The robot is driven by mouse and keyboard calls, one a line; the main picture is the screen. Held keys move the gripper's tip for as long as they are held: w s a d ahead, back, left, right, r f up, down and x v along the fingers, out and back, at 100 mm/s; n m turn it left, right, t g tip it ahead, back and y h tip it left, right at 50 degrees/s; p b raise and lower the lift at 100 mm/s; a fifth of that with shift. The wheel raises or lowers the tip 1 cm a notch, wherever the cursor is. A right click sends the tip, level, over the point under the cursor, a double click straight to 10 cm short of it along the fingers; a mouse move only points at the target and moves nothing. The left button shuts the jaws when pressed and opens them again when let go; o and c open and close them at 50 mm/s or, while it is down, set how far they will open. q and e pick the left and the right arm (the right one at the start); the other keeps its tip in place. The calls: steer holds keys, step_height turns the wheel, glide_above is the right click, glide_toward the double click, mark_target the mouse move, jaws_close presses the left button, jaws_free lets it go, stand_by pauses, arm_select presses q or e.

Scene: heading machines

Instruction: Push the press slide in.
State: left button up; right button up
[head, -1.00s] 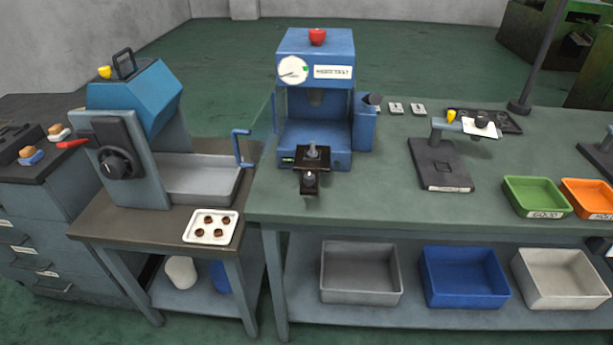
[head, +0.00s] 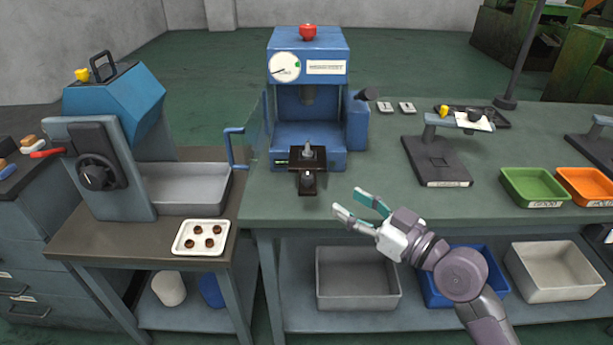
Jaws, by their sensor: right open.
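The blue press (head: 309,68) stands on the green bench, with a red knob on top and a dial on its front. Its dark press slide (head: 307,160) sticks out at the front towards me, with a small metal part standing on it and a handle end at the near side. My right gripper (head: 349,200) is open and empty, in front of and to the right of the slide's handle, apart from it. My left gripper is not in view.
A dark stand (head: 437,158), a green tray (head: 533,188) and an orange tray (head: 584,186) are further right. A blue machine (head: 115,100) with a crank is at left. The bench front right of the slide is clear.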

mark_target(312, 180)
steer(key=p+x, duration=0.2)
steer(key=x, duration=1)
steer(key=shift+w, duration=0.1)
jaws_close()
